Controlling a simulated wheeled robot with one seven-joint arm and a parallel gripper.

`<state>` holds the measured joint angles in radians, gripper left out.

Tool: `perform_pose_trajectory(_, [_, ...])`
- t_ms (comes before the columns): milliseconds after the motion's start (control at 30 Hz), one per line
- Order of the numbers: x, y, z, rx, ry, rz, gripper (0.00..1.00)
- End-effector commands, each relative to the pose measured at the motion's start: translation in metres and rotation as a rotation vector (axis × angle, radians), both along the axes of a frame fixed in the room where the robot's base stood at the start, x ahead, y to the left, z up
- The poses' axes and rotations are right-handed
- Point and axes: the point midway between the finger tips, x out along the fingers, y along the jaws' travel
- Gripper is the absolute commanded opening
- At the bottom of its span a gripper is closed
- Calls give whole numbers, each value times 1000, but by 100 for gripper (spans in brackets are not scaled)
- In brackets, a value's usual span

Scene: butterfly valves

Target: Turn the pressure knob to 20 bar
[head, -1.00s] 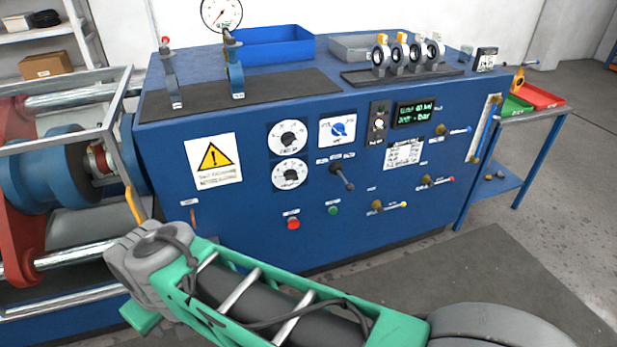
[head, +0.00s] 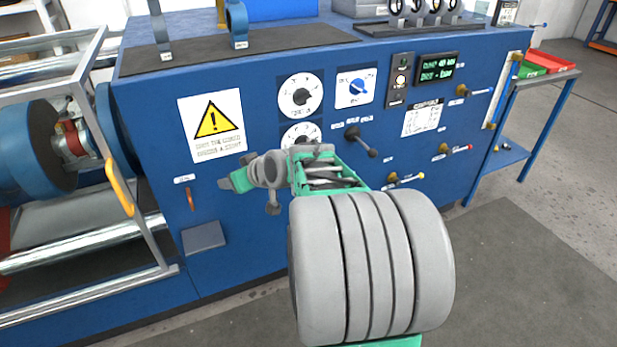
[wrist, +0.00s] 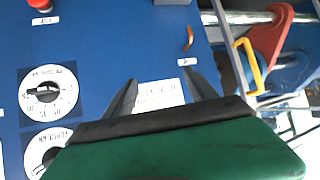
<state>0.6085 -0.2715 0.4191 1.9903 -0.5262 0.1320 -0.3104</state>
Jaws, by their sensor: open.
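Two white round dials with black knobs sit one above the other on the blue panel. The upper dial (head: 300,96) is clear in the head view; the lower dial (head: 301,133) is partly hidden by my arm. I cannot read which one is the pressure knob. The wrist view, turned over, shows one dial whole (wrist: 46,92) and another (wrist: 45,150) partly behind my gripper. My gripper (wrist: 160,77) is open and empty, its fingers apart over the warning sign (wrist: 158,97), to the side of the dials. In the head view its green body (head: 238,180) is left of the lower dial, its fingertips unclear.
A blue selector knob (head: 357,87), a digital display (head: 437,66) and a black lever (head: 361,140) are right of the dials. A red button (wrist: 40,4) shows in the wrist view. A metal frame with a yellow handle (head: 120,189) stands left.

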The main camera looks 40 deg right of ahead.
Motion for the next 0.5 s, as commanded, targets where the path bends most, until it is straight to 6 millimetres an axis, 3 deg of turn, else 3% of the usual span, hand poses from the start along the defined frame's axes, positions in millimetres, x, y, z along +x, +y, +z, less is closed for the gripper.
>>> perform_pose_trajectory(33, [10, -50, -50, -1, -99, -54, 65])
perform_pose_trajectory(100, [16, -111, -63, -20, -257, -119, 65])
perform_pose_trajectory(233, [-2, -200, -72, -64, -482, -239, 65])
perform_pose_trajectory(333, [-18, -235, -69, -90, -575, -295, 65])
perform_pose_trajectory(500, [-9, -248, -61, -100, -609, -309, 65])
